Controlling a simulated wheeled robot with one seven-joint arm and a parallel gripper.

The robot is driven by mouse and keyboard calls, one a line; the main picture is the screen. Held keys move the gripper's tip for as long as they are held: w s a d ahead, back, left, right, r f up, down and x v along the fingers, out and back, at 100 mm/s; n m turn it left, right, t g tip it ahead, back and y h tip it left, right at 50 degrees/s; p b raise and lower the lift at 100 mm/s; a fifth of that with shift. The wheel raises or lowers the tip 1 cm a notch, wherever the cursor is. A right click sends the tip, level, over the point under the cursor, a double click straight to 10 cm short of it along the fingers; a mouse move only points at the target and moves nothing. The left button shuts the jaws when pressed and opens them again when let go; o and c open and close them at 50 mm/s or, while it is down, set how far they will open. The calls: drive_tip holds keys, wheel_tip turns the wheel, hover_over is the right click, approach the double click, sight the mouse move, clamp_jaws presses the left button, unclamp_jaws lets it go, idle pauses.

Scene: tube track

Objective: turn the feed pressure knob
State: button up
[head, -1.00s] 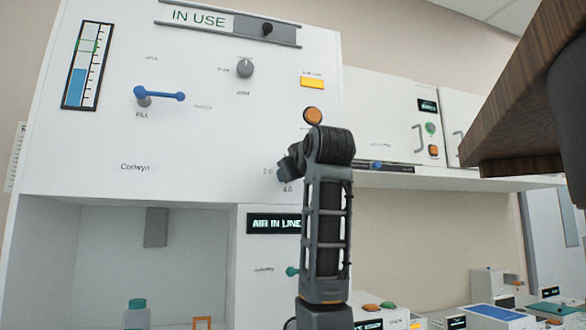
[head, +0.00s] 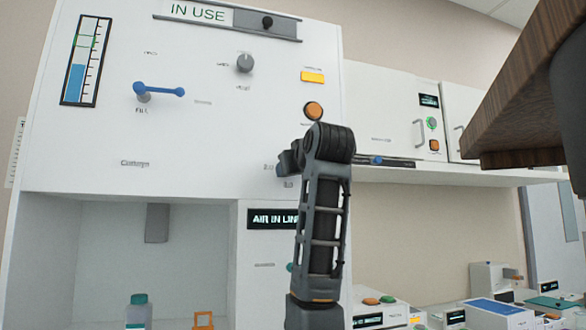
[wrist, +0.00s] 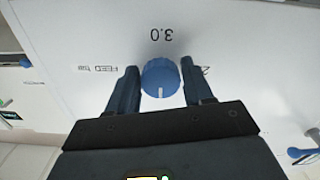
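The feed pressure knob (wrist: 160,77) is a ribbed blue dial with a white pointer line, on the white panel in the wrist view. "3.0" is printed above it and a "FEED bar" label lies to its left. My gripper (wrist: 159,68) is open, with its two dark blue fingers on either side of the knob. A narrow gap shows at the left finger; the right finger is very close, and I cannot tell if it touches.
An orange button (head: 313,111) sits just above my wrist, and a grey dial (head: 245,63) and a blue lever (head: 160,91) are further up left. An "AIR IN LINE" display (head: 273,219) is below. A brown wooden slab (head: 515,105) juts in at the upper right.

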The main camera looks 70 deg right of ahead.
drive_tip(key=o, duration=0.3)
drive_tip(key=shift+o, duration=0.2)
drive_tip(key=shift+r, duration=0.1)
drive_tip(key=b+v, duration=0.1)
drive_tip(key=v, duration=0.6)
drive_tip(key=shift+s+a, duration=0.25)
drive_tip(key=shift+s, duration=0.05)
